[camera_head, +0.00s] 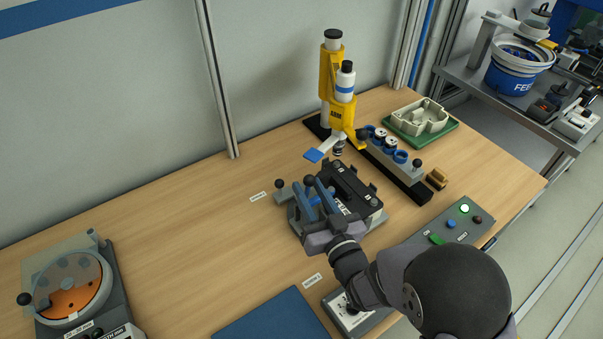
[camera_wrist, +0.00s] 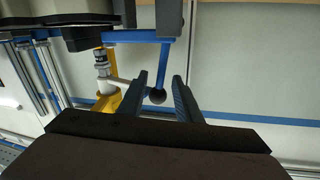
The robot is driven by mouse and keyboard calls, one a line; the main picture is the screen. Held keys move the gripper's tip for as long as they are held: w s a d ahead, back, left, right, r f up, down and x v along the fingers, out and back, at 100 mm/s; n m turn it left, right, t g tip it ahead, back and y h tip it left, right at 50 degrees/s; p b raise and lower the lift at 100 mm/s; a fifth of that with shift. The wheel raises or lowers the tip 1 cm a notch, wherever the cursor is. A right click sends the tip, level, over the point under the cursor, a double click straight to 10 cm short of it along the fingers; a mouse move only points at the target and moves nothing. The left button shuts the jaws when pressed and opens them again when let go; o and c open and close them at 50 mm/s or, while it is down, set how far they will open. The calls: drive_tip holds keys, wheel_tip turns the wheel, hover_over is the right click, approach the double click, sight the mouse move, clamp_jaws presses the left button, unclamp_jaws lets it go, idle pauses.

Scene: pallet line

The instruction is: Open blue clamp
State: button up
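The blue clamp sits on the dark grey fixture (camera_head: 372,208) in the middle of the bench. In the wrist view its blue bars (camera_wrist: 140,36) show, with a dark block beside them. A black ball knob (camera_wrist: 157,97) shows between my fingertips; it seems to be the clamp handle's end, though the link is partly hidden. My gripper (camera_wrist: 160,76) is open, its two blue-grey fingers apart, with gaps visible on both sides of the knob. In the head view my gripper (camera_head: 314,192) is over the fixture's left side and hides part of the clamp.
A yellow dispenser (camera_head: 338,105) stands behind the fixture. A black rack (camera_head: 405,180) with blue rings is to its right, beside a green tray (camera_head: 447,131). A button panel (camera_head: 452,222) lies front right. A disc machine (camera_head: 72,290) is far left. The bench left of the fixture is clear.

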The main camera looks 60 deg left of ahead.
drive_tip(key=shift+w+a+p, duration=0.25)
drive_tip(key=shift+a+p, duration=0.2)
drive_tip(key=shift+a, duration=0.85)
drive_tip(key=shift+w+a+p, duration=0.25)
drive_tip(key=shift+a+p, duration=0.2)
drive_tip(key=shift+a, duration=0.8)
clamp_jaws()
